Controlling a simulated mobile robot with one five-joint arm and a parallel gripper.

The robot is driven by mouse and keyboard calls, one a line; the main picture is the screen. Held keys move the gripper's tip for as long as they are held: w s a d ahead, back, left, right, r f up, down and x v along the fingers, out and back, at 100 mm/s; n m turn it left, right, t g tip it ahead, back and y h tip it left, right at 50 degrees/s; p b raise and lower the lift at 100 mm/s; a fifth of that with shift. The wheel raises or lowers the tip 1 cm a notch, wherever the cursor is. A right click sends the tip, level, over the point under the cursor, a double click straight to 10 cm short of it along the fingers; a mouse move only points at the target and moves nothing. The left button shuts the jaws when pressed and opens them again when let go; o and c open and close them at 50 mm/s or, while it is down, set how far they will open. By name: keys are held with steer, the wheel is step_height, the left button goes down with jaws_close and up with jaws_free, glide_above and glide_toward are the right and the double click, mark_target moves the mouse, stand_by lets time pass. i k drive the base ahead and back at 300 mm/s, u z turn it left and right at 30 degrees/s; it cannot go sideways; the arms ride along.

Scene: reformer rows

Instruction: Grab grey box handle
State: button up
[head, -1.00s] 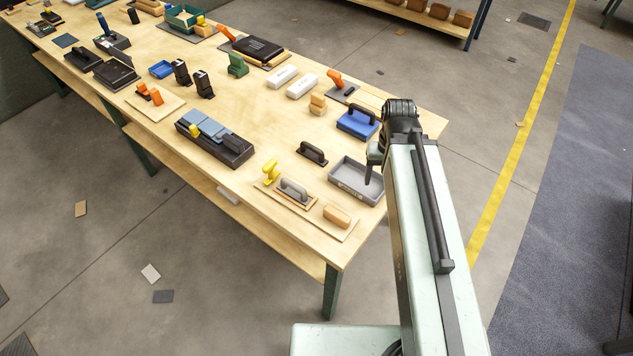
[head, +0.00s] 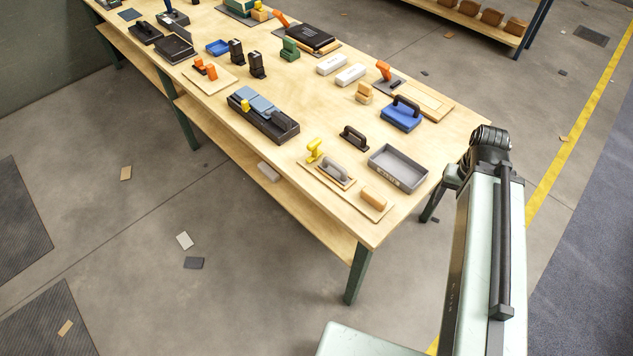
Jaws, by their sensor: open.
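The grey open box (head: 372,167) sits near the right end of the wooden table, and it looks empty. I see no handle on it. A grey handle (head: 334,171) stands on a flat wooden piece to its left, and a black handle (head: 354,137) stands on a small base just left of the box. My gripper (head: 431,214) is small and dark in the head view, beyond the table's right edge, to the right of the box and apart from it. It is open, with nothing seen in it.
The wooden table (head: 330,222) carries several tools and blocks. A blue block with a black handle (head: 401,117) stands behind the grey box. A tan block (head: 374,197) lies in front of it. A dark tray with blue-grey blocks (head: 263,120) is farther left.

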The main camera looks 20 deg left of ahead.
mark_target(330, 167)
steer(key=k, duration=0.35)
steer(key=u, duration=0.8)
steer(key=i, duration=1)
steer(key=z, duration=0.1)
steer(key=k, duration=0.5)
steer(key=u, duration=3.2)
steer(key=k, duration=0.9)
steer(key=z, duration=0.05)
